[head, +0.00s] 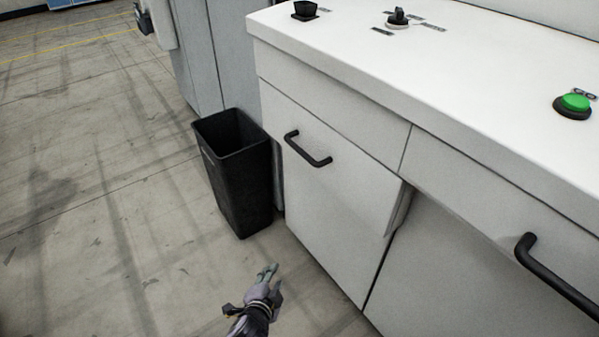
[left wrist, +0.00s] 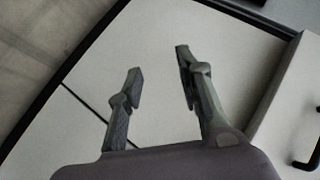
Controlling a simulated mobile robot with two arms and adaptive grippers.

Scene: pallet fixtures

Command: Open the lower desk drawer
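The white desk (head: 330,222) fills the right of the head view. Its left column has a drawer front with a black bar handle (head: 307,149); the right edge of this front stands slightly proud of the panel beside it. A plain panel lies below. My left gripper (head: 269,271) is low in front of the desk, apart from it and below that handle. In the left wrist view its two fingers (left wrist: 158,62) are spread with nothing between them, facing pale panels. Part of a black handle (left wrist: 308,152) shows at that view's right edge. My right gripper is not in view.
A black bin (head: 240,175) stands on the floor against the desk's left side. Another black handle (head: 552,272) sticks out at the right. A green button (head: 575,102) and dark knobs (head: 397,17) are on the desktop. The floor at left is clear.

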